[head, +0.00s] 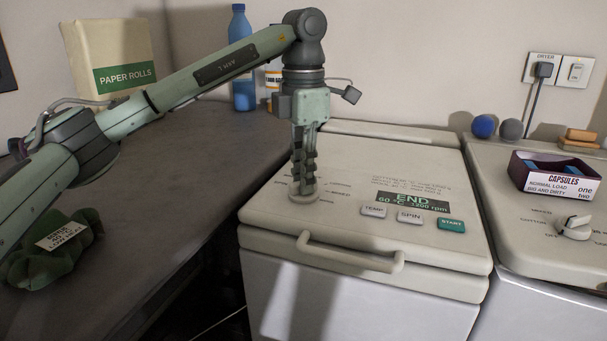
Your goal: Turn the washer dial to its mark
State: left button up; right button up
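The washer (365,255) is a cream top-loader in the middle of the head view, with its lid closed and a display reading END. Its round dial (303,198) sits on the left of the top panel. My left gripper (303,187) points straight down over the dial, with its fingertips at it. The fingers look close together and hide most of the dial, including its pointer. I cannot tell whether they grip it. The mark is not clearly visible. My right gripper is not in view.
TEMP, SPIN and START (451,225) buttons lie right of the dial. A handle (350,252) juts from the front. The dryer (540,235) on the right holds a capsules box (548,184). A blue bottle (241,60) stands behind my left arm on the dark counter (200,150).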

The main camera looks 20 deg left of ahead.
pick_arm(q)
grip_shut()
jog(key=shift+n, duration=1.2)
jog(key=n, duration=0.3)
jog(key=shift+p, duration=0.3)
jog(key=shift+n, duration=1.7)
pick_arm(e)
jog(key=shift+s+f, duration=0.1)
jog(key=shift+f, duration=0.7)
pick_arm(q)
jog(key=o, duration=0.7)
grip_release()
jog(key=shift+c, duration=0.2)
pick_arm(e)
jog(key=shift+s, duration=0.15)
